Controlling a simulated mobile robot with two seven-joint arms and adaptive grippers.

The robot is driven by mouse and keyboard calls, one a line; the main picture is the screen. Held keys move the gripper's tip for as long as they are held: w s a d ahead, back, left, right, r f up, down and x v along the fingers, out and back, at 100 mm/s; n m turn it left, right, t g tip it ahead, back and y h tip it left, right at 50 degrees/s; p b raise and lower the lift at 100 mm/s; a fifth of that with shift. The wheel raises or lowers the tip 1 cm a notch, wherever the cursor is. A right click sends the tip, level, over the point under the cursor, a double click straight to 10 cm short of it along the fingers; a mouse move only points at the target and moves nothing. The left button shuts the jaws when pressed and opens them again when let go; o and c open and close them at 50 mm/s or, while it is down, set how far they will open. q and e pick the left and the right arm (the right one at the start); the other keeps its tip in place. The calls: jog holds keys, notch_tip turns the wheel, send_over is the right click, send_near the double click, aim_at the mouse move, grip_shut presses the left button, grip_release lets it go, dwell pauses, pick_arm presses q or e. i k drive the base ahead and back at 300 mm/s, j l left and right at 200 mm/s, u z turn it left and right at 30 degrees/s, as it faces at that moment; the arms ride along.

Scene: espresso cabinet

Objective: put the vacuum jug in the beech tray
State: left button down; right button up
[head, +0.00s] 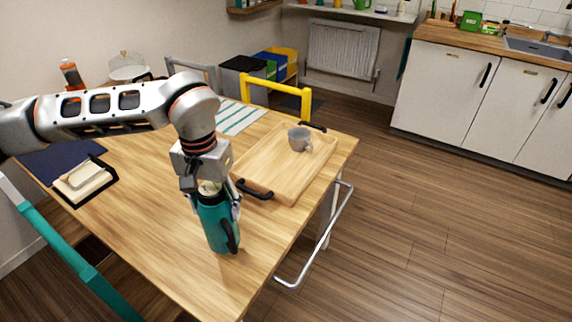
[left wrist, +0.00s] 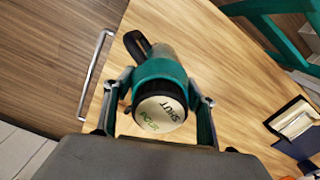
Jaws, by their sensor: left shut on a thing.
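The teal vacuum jug (head: 217,222) stands upright at the near part of the wooden table, its dark handle towards the lower right. Its pale lid with lettering (left wrist: 159,114) faces the camera in the left wrist view. My left gripper (head: 212,194) comes down from above and is shut on the jug, a finger on each side of its upper body. Whether the jug touches the table is hard to tell. The beech tray (head: 265,170) with black handles lies on the table behind and right of the jug. My right gripper is not in view.
A grey mug (head: 299,139) stands in the tray's far right part; the tray's near left part is bare. A striped cloth (head: 238,117) lies behind the tray. A yellow chair (head: 277,90) and a teal chair (head: 75,262) stand at the table. A metal rail (head: 318,250) runs along the table's right side.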

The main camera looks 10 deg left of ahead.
aim_at(263, 167)
jog(key=l, duration=0.7)
jog(key=i+l+u, duration=0.1)
jog(key=l, duration=0.25)
jog(key=i+l+u, duration=0.1)
jog(key=i+l, duration=0.2)
jog(key=i+j+u, duration=0.15)
jog(key=i, duration=0.6)
jog(key=i+j, duration=0.25)
jog(key=j, duration=0.1)
